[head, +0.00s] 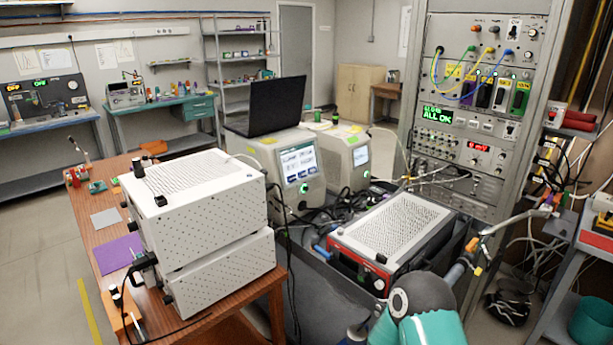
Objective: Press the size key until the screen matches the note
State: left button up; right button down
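A white instrument (284,180) with a lit screen (299,162) stands behind the stacked white boxes; a green-lit round button (304,188) sits below its screen. A second white instrument (344,158) with a smaller lit screen (361,155) stands to its right. Small yellow paper pieces (268,141) lie on the first instrument's top; I cannot tell whether one is the note. The screen text is too small to read, and I cannot pick out the size key.
Two stacked white perforated boxes (205,235) stand on a wooden table (90,235) at the left. A red-fronted device (390,245) fills the middle front, with cables around it. A black laptop (277,104) sits on the first instrument. A tall rack (470,70) stands behind at the right.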

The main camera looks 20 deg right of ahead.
aim_at(301, 174)
jog(key=i, duration=0.85)
